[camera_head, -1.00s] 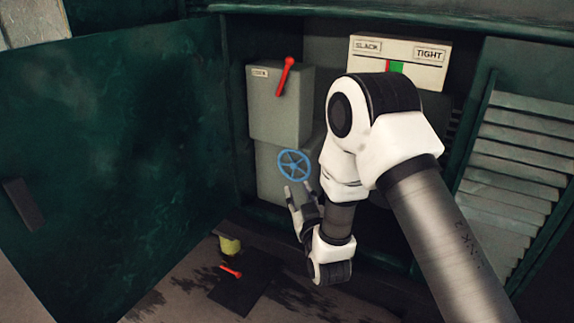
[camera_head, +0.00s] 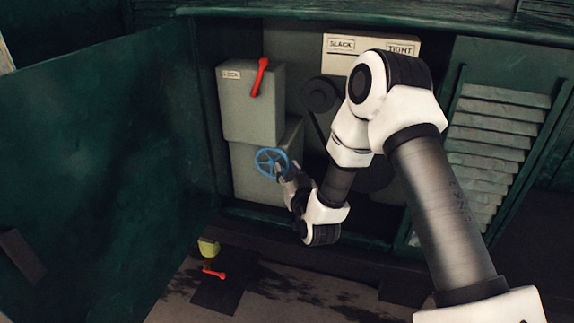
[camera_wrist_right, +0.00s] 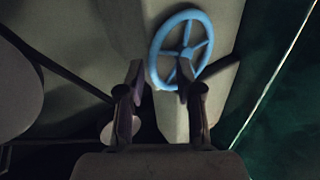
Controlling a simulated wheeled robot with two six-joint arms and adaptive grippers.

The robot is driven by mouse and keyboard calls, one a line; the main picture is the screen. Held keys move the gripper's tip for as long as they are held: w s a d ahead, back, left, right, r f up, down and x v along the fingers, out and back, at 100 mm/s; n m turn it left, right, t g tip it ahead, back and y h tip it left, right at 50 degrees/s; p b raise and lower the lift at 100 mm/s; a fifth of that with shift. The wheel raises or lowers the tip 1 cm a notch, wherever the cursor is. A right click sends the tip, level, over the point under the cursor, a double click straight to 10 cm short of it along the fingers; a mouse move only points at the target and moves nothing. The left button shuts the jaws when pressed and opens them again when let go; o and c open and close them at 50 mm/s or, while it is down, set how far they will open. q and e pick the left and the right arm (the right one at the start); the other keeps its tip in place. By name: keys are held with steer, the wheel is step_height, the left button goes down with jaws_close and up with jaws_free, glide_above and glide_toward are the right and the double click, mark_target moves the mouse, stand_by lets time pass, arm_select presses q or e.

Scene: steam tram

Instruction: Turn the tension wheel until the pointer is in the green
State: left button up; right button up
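The blue spoked tension wheel (camera_head: 271,161) is on the front of a lower grey box (camera_head: 258,190) inside the open cabinet. My right gripper (camera_head: 281,174) is at the wheel's lower right edge in the head view. In the right wrist view, the gripper (camera_wrist_right: 160,70) is open, and the lower left rim of the wheel (camera_wrist_right: 183,48) shows between and beyond its fingertips. I cannot tell whether they touch. The SLACK/TIGHT gauge (camera_head: 341,44) is above right; my right arm covers its middle, so the pointer and green band are hidden. My left gripper is not in view.
A red lever (camera_head: 260,77) is on the upper grey box (camera_head: 240,105). A large dark green door (camera_head: 100,150) stands open at left, and a louvred panel (camera_head: 495,140) is at right. A red-handled item (camera_head: 213,274) and a yellowish cup-like object (camera_head: 208,248) are below.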

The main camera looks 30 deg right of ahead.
steer(key=shift+w+d, duration=0.2)
steer(key=shift+d, duration=0.05)
steer(key=shift+s+d, duration=0.15)
steer(key=shift+d, duration=0.05)
steer(key=shift+a, duration=0.1)
jaws_close()
step_height(320, 180, down, 2)
steer(key=m+t+b, duration=0.1)
steer(key=m+b, duration=0.1)
steer(key=b, duration=0.4)
steer(key=shift+b, duration=0.4)
steer(key=shift+a+r+m+t+h+b, duration=0.1)
steer(key=shift+r+m+t+h+b, duration=0.1)
steer(key=shift+m+t+h+b, duration=0.15)
steer(key=shift+r, duration=0.1)
jaws_free()
steer(key=shift+w, duration=0.2)
